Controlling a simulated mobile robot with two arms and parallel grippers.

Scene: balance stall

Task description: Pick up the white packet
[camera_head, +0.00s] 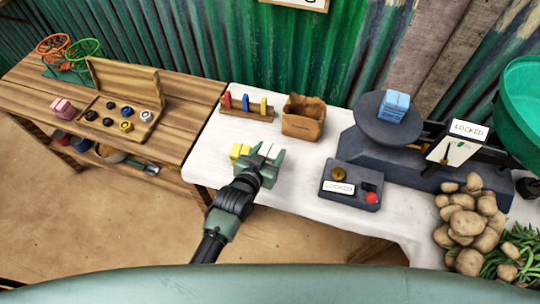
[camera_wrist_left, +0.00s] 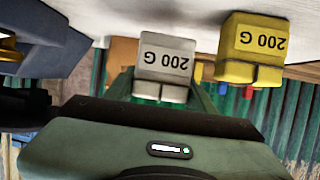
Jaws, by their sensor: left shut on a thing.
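The white packet (camera_wrist_left: 165,58), marked "200 G", is between the fingers of my left gripper (camera_head: 266,160), which is shut on it. In the head view only a small pale part of the white packet (camera_head: 264,149) shows between the green fingers. I cannot tell whether it touches the white cloth. A yellow packet (camera_head: 240,152), also marked "200 G", stands just left of the gripper. It shows to the right of the white one in the left wrist view (camera_wrist_left: 250,50), with a small gap between them. My right gripper is not in view.
A paper bag (camera_head: 303,120) and a peg rack (camera_head: 247,107) stand behind the gripper. A dark box labelled LOCKED (camera_head: 350,203) lies to the right. A blue packet (camera_head: 394,106) sits on the scale's pan (camera_head: 372,128). Potatoes (camera_head: 470,222) are heaped at right.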

